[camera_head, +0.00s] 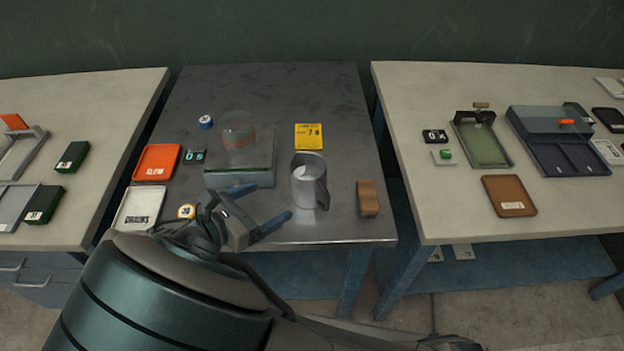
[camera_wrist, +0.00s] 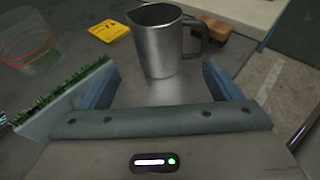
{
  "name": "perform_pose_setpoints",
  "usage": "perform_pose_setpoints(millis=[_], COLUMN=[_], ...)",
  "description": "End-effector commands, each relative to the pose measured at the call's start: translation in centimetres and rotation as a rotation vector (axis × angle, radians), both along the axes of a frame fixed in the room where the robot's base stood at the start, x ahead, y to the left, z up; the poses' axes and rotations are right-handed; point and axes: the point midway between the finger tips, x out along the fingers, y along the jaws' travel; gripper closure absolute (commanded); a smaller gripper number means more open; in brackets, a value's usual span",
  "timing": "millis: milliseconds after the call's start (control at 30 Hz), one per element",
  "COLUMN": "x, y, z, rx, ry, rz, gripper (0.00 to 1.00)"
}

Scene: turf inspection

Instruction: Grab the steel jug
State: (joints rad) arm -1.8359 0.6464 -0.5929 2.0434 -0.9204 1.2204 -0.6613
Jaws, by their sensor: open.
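The steel jug (camera_head: 308,184) stands upright on the dark metal table (camera_head: 270,88), right of the middle. Its handle faces front right in the head view. My gripper (camera_head: 262,206) is open and empty, to the left of the jug and a little in front of it. In the wrist view the jug (camera_wrist: 160,45) stands beyond the two blue fingers of my gripper (camera_wrist: 160,82), roughly centred across the gap, with its handle on the right. The jug's lower part shows between the fingertips. I cannot tell from this view whether a finger touches it.
Orange (camera_head: 157,162) and white (camera_head: 138,208) trays lie at left.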

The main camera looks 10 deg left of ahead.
Motion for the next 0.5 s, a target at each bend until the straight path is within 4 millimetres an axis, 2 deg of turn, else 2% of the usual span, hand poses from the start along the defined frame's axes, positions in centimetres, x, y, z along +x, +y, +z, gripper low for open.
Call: perform_pose_setpoints(millis=[67, 300, 500], x=[0.4, 4.0, 6.1], y=[-0.1, -2.3, -3.5], z=[-0.2, -1.6, -2.3], rx=[-0.011, -0.012, -0.007], ry=[-0.005, -0.004, -0.004], rz=[0.010, 0.015, 0.017], gripper=[0.16, 0.16, 0.16])
